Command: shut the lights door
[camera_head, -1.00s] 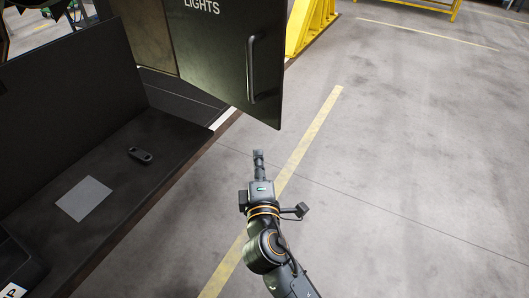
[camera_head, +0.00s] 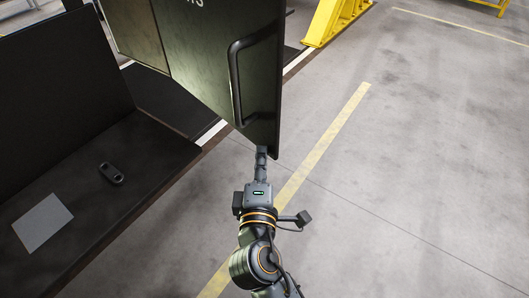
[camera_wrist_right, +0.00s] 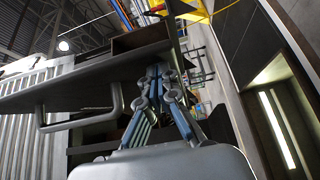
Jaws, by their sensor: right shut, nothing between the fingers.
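The dark lights door (camera_head: 205,45) stands open at the top of the head view, its lettering partly cut off by the frame edge. Its black bar handle (camera_head: 238,90) is near its free edge. My right gripper (camera_head: 261,150) is shut and empty at the door's lower free corner. It overlaps the door's edge in the picture; contact is not clear. In the right wrist view the shut fingers (camera_wrist_right: 163,72) are beside the door panel (camera_wrist_right: 65,88), with the handle (camera_wrist_right: 85,125) to their left. My left gripper is not in view.
A dark bench-like ledge (camera_head: 120,200) at left carries a small black device (camera_head: 111,173) and a grey sheet (camera_head: 42,222). A yellow frame (camera_head: 335,18) stands behind the door. The concrete floor at right (camera_head: 430,150) is clear, with yellow lines.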

